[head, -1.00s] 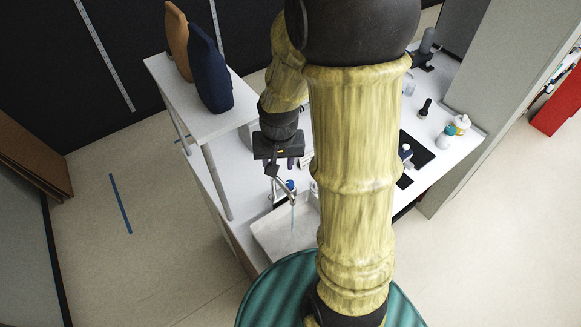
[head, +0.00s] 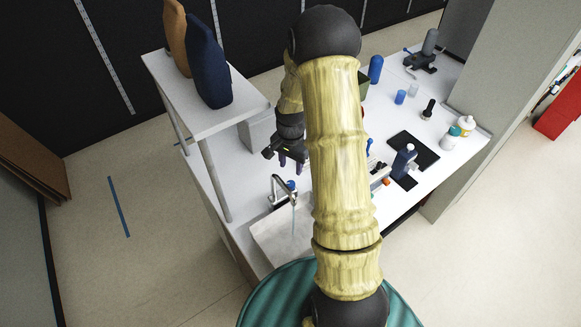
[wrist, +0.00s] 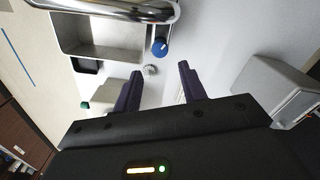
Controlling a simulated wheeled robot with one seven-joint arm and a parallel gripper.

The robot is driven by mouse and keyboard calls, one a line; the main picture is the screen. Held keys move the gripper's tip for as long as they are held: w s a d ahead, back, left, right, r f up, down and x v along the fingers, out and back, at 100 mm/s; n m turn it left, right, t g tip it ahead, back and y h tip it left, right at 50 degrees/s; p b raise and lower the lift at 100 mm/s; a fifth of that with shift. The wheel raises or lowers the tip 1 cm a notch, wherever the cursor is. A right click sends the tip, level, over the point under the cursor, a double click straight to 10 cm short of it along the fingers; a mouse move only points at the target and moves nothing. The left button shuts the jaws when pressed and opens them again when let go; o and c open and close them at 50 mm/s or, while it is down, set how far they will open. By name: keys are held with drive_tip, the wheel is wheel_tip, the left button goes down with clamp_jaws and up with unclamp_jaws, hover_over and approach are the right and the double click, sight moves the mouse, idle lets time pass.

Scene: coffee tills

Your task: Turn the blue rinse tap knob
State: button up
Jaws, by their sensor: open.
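The blue tap knob (head: 291,185) sits beside the chrome tap (head: 277,189) at the back of the sink (head: 268,242). A thin pale bluish streak hangs below the spout. In the wrist view the knob (wrist: 160,47) lies just beyond the fingertips, roughly midway between them, with the chrome spout (wrist: 130,8) past it. My gripper (head: 291,166) is over the counter behind the tap, its dark purple fingers apart and empty. In the wrist view my gripper (wrist: 160,68) also shows apart from the knob, with nothing between the fingers.
A raised white shelf (head: 205,122) with a dark blue bottle (head: 207,65) stands left of my gripper. A grey-white box (wrist: 275,88) is at the right in the wrist view. Bottles, blue cups and a black mat (head: 428,147) occupy the right counter. My arm hides the middle.

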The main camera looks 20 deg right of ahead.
sight(291, 183)
wheel_tip(291, 183, down, 9)
drive_tip(key=b, duration=0.6)
drive_tip(key=shift+f+b, duration=0.15)
drive_tip(key=shift+b, duration=0.25)
drive_tip(key=shift+r, duration=0.2)
drive_tip(key=shift+c, duration=1.1)
drive_tip(key=c, duration=0.3)
